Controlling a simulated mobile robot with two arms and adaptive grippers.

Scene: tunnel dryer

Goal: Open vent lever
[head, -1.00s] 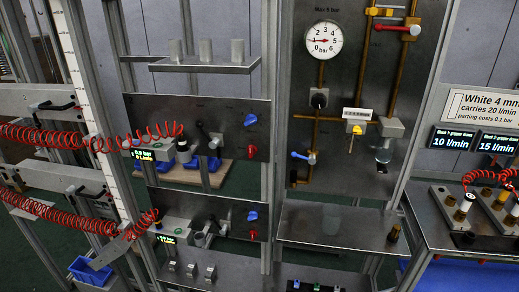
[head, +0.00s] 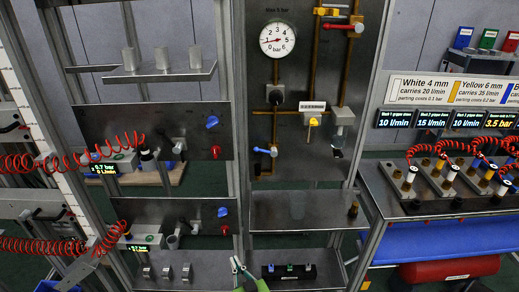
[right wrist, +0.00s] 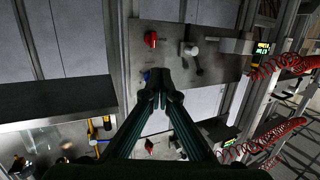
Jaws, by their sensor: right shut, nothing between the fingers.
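No readable label marks a vent lever. In the head view, a blue-handled lever (head: 265,151) sits low on the gauge panel, and a red-handled lever (head: 346,27) sits at upper right. A yellow handle (head: 313,122) is between them. Two left panels carry a blue knob each, upper (head: 212,121) and lower (head: 223,212). My right gripper (head: 238,265) is shut and empty at the bottom centre, below the lower panel. My left gripper is not visible.
The pressure gauge (head: 277,39) tops the gauge panel. A steel shelf (head: 290,211) sticks out below it. Red coiled hoses (head: 60,162) hang at left. A bench with brass fittings (head: 405,200) stands at right. Upright frame posts (head: 238,110) stand between the panels.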

